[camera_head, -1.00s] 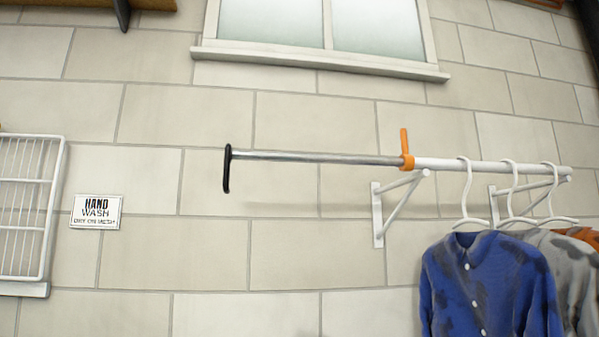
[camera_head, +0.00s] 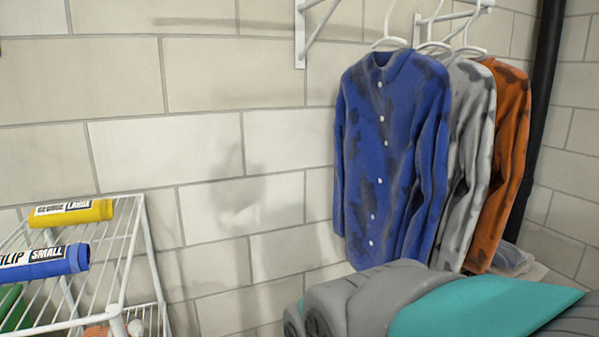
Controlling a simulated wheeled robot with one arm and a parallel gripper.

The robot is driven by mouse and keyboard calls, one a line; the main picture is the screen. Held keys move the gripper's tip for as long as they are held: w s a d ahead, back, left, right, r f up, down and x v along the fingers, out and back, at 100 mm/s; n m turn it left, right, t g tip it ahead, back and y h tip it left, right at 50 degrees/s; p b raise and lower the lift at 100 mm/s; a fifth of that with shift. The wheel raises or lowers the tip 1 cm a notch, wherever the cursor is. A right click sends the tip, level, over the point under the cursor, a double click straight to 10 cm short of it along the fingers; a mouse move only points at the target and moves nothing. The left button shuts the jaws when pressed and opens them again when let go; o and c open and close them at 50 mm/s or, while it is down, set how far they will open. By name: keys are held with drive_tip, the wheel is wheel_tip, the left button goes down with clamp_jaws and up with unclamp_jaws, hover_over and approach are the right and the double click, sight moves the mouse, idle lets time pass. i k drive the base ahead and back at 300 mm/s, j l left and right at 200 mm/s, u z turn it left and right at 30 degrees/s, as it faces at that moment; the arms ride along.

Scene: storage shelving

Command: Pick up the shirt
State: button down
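A blue long-sleeved shirt (camera_head: 386,150) with dark smudges and white buttons hangs on a white hanger (camera_head: 390,41) at the right of the head view. A grey shirt (camera_head: 474,115) and an orange shirt (camera_head: 507,140), both with dark patches, hang close behind it and are partly hidden. The hangers' upper ends reach toward the top edge, and most of the rail is out of view. My gripper is not in view.
A white wire rack (camera_head: 118,262) stands at lower left, holding a yellow roll (camera_head: 72,213) and a blue roll (camera_head: 45,261) with labels. A grey and teal object (camera_head: 440,305), unclear in kind, fills the lower right below the shirts. A black pipe (camera_head: 541,95) runs down the corner.

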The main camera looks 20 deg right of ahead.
sight(391, 125)
drive_tip(key=k+j+z, duration=0.1)
drive_tip(key=z, duration=0.3)
drive_tip(key=k+z, duration=0.2)
drive_tip(key=z, duration=0.2)
drive_tip(key=k+z, duration=0.15)
drive_tip(key=z, duration=0.25)
